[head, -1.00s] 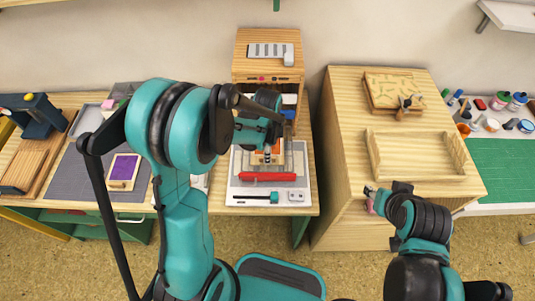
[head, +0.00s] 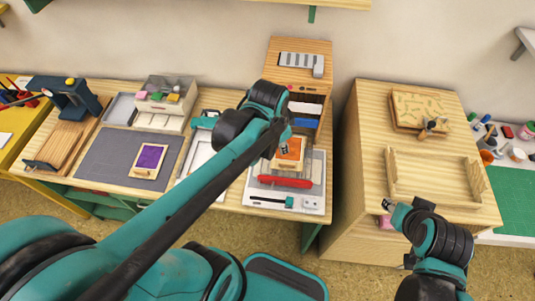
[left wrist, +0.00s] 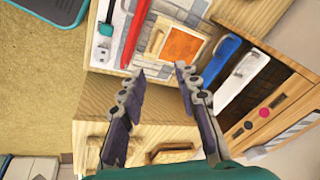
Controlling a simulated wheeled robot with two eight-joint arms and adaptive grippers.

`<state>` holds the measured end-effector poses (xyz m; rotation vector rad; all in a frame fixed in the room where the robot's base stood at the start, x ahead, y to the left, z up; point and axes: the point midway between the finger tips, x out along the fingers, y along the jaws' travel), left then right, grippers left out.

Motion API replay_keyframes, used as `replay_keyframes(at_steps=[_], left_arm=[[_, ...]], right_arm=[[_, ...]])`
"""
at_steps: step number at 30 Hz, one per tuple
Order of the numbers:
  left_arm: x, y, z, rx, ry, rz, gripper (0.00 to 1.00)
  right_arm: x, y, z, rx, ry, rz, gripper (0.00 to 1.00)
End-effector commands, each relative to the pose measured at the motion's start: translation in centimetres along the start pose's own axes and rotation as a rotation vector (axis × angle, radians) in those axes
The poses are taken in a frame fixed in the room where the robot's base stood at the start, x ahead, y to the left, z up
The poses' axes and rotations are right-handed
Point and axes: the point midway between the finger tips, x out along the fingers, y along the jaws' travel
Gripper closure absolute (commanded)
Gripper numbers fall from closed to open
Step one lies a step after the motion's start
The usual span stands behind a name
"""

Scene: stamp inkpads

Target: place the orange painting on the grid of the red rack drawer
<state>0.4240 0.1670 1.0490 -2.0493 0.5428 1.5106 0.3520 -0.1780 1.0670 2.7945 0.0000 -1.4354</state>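The orange painting (head: 291,149) is a square orange panel in a light wooden frame. It lies on the grey-and-white tray unit (head: 316,200) in front of a wooden rack (head: 297,76). In the left wrist view the orange painting (left wrist: 182,46) lies just beyond the fingertips. My left gripper (left wrist: 160,72) is open and empty, apart from the painting; it also shows above the painting in the head view (head: 284,143). Red marks show on the rack's front, but I cannot tell which drawer is red. My right gripper (head: 386,204) is beside the right cabinet, too small to read.
A red bar (head: 285,182) lies in front of the painting. A blue item (left wrist: 225,50) stands in the rack's opening. A purple painting (head: 150,158) lies on a grey mat (head: 103,163). A wooden cabinet (head: 365,150) stands at the right with a tray (head: 432,202) on top.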

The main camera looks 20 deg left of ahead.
Motion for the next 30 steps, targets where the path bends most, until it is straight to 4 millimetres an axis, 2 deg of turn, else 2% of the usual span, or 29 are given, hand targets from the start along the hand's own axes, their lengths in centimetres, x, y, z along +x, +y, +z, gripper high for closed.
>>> replay_keyframes(at_steps=[1,4,9,12,24,30], left_arm=[[-1.0,0.6,1.1,-0.093,0.037,-0.027,0.68],[-2.5,1.5,2.7,-0.283,0.118,-0.072,0.68],[-3.6,2.6,4.7,-0.535,0.239,-0.109,0.68],[-3.8,3.0,5.3,-0.622,0.284,-0.116,0.68],[-3.8,3.2,5.6,-0.675,0.311,-0.118,0.68],[-1.4,3.6,6.1,-0.673,0.31,-0.117,0.68]], right_arm=[[0.0,0.0,0.0,0.0,0.0,0.0,0.6],[0.0,0.0,0.0,0.0,0.0,0.0,0.6],[0.0,0.0,0.0,0.0,0.0,0.0,0.6],[0.0,0.0,0.0,0.0,0.0,0.0,0.6],[0.1,0.0,0.0,0.0,0.0,0.0,0.6],[2.1,0.0,1.5,0.0,0.0,0.0,0.6]])
